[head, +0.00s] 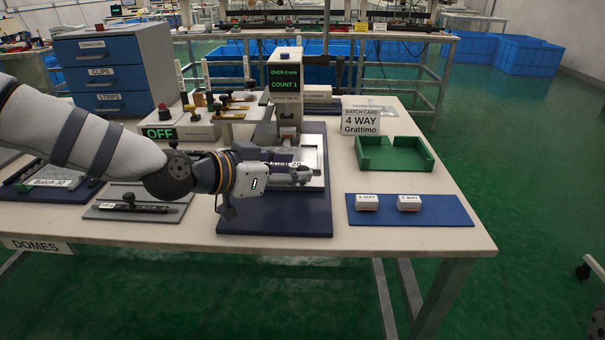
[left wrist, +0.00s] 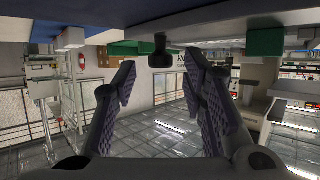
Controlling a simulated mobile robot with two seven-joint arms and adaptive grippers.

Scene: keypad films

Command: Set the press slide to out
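The press (head: 285,82) stands mid-table on a dark blue base (head: 275,215), and its display reads "OVER 0 mm" and "COUNT 1". A light grey metal plate (head: 311,156), apparently on the press slide, lies in front of the press head. My left gripper (head: 303,174) reaches in from the left, low over the base, and hides part of the plate. In the left wrist view, which looks upside down, my left gripper (left wrist: 158,88) has its fingers spread wide. A small dark knob (left wrist: 160,52) shows between the fingertips, not visibly gripped. My right gripper is out of view.
An "OFF" box (head: 185,132) and blue drawers (head: 115,65) stand left. A "4 WAY" batch card (head: 361,122) and green tray (head: 394,164) stand right. A blue mat (head: 440,211) holds two small white-and-red parts.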

